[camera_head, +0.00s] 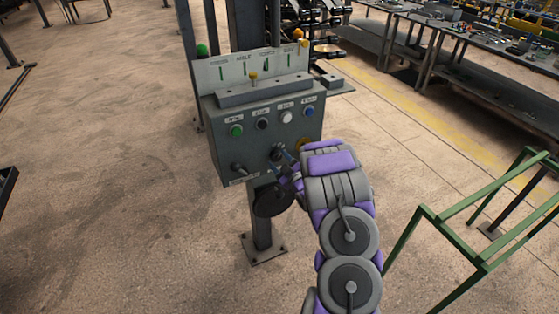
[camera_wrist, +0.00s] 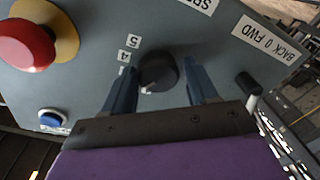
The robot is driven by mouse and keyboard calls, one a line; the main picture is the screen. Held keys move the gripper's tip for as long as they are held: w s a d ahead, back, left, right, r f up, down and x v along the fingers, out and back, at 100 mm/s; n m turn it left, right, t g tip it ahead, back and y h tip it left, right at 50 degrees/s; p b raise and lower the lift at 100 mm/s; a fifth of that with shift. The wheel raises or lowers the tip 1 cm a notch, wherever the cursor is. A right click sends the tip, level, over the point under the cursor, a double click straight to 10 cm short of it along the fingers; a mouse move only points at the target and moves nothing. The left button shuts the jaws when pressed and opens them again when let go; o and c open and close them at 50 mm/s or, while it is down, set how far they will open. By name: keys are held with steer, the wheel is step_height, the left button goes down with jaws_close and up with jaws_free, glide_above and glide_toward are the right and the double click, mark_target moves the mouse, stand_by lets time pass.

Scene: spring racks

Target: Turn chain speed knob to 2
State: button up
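The black chain speed knob (camera_wrist: 158,70) sits on the grey control panel (camera_wrist: 215,62) between my gripper's two blue fingers in the wrist view. A small light mark shows at its lower edge. The printed numbers 4 and 5 (camera_wrist: 130,48) appear upside down to its left; other numbers are hidden or cut off. My gripper (camera_wrist: 159,68) is open, one finger on each side of the knob, with narrow gaps visible. I cannot tell how deep the fingers reach. In the head view my gripper (camera_head: 284,160) is at the panel's lower front and the knob is mostly hidden.
A red stop button (camera_wrist: 26,44) on a yellow ring and a blue button (camera_wrist: 52,118) lie left of the knob. A black-tipped lever (camera_wrist: 248,84) by the "BACK 0 FWD" label is close right of the fingers. A green frame (camera_head: 470,225) stands at right.

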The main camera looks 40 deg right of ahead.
steer(key=shift+o, duration=1.4)
steer(key=shift+d+r, duration=0.1)
steer(key=shift+s, duration=0.25)
steer(key=s+a, duration=0.2)
steer(key=s, duration=1.4)
steer(key=shift+s+a+p, duration=0.25)
steer(key=shift+s+p, duration=0.05)
steer(key=shift+p, duration=0.05)
